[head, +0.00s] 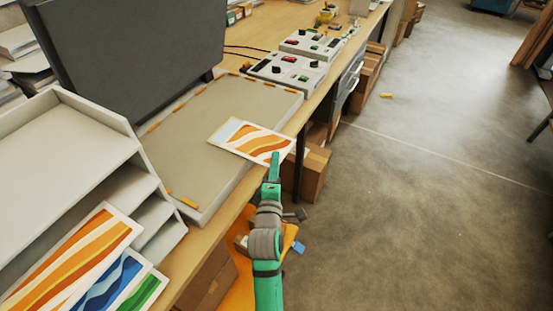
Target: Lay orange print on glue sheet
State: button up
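An orange-and-white striped print (262,142) is at the right edge of the grey flat bed (222,108), its right end reaching past the bed's edge. A pale bluish sheet (229,131), seemingly the glue sheet, shows at the print's left end; the print covers the rest. Whether they touch cannot be told. My gripper (274,162) is at the print's near right corner, its fingers close together and seemingly shut on that edge. Another orange striped print (75,258) lies at the lower left with a blue print (112,284) and a green print (145,293).
A dark raised lid (135,50) stands behind the bed. A white shelf rack (105,135) stands at the left. Control boxes (288,70) sit farther along the table. Cardboard boxes (314,172) and an orange surface (240,285) are below the table edge.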

jog(key=s+a, duration=0.1)
jog(key=s, duration=0.7)
jog(key=shift+a, duration=0.2)
jog(key=s+a+f+m+g+y, duration=0.15)
jog(key=s+f+m, duration=0.3)
jog(key=s, duration=0.45)
jog(key=s+a+f+m+y, duration=0.1)
jog(key=s+a+f+m, duration=0.15)
jog(key=s+f, duration=0.5)
jog(key=s+r+m, duration=0.2)
jog(key=s+m, duration=0.7)
jog(key=s, duration=1.1)
jog(key=shift+s+d+g+y, duration=0.25)
jog(key=shift+d+g+y, duration=0.1)
jog(key=shift+g, duration=0.1)
